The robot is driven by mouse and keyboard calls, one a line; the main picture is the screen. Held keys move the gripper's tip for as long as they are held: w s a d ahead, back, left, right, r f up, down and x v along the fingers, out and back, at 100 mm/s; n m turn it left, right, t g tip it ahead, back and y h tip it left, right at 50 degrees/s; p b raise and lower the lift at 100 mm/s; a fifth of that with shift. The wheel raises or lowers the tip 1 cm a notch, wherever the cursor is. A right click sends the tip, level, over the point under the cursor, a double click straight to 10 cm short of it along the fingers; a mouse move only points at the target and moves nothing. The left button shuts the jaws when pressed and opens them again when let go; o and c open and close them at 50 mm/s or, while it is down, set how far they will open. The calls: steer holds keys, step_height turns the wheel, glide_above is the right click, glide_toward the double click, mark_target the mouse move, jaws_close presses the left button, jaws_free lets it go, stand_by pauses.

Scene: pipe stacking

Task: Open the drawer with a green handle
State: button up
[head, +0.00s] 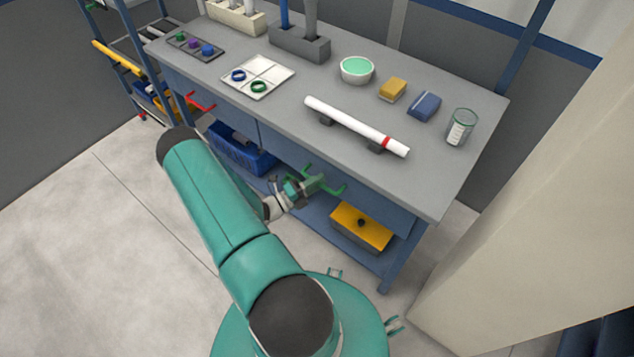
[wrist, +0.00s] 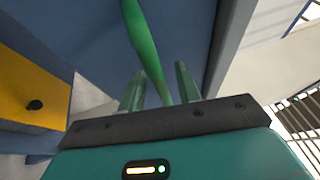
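The green handle (head: 338,190) is on the front of the right-hand blue drawer (head: 375,196), under the workbench top. The drawer looks shut, flush with the bench front. My gripper (head: 311,184) is at the handle, low in front of the bench. In the wrist view, the green handle (wrist: 143,45) runs down between the two fingers of my gripper (wrist: 160,88). The fingers stand apart, with a gap visible on both sides of the handle. Part of the handle is hidden by my gripper in the head view.
A red handle (head: 200,102) marks the left drawer. A yellow box (head: 361,226) and a blue bin (head: 240,149) sit on the lower shelf. A white pipe (head: 350,123) lies on the bench top. A beige pillar (head: 530,200) stands at right. The floor in front is clear.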

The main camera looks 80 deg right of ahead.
jaws_close()
steer(key=w+a, duration=0.5)
steer(key=a, duration=0.7)
steer(key=w+a, duration=0.6)
steer(key=a, duration=0.7)
jaws_free()
steer(key=shift+a, duration=0.15)
steer(key=v, duration=1.3)
steer(key=shift+w+a+f, duration=0.15)
steer(key=shift+w+a, duration=0.05)
